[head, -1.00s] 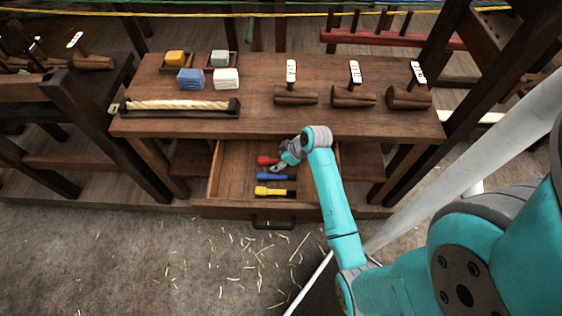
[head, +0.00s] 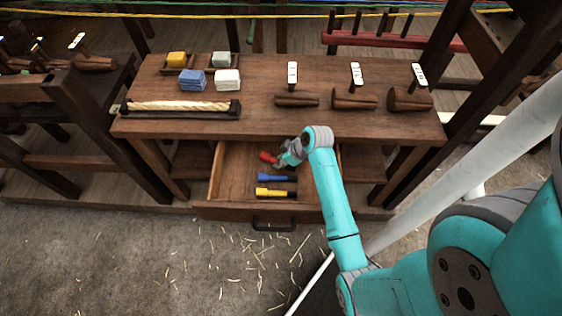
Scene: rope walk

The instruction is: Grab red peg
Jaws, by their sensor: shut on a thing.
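The red peg (head: 267,157) is at the back of the open drawer (head: 228,188), tilted, with its far end toward the upper left. My gripper (head: 280,160) is shut on its right end, and my gripper and wrist hide that part. I cannot tell from this view how far the peg is off the drawer floor. A blue peg (head: 276,177) and a yellow peg (head: 275,192) lie in the same drawer, nearer its front, apart from the gripper.
The wooden bench top (head: 250,110) overhangs the drawer's back. On it are a rope piece in a dark holder (head: 180,107), coloured blocks (head: 192,80) and several wooden tools with white tags (head: 297,99). The drawer front has a dark handle (head: 274,222). The drawer's left side is clear.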

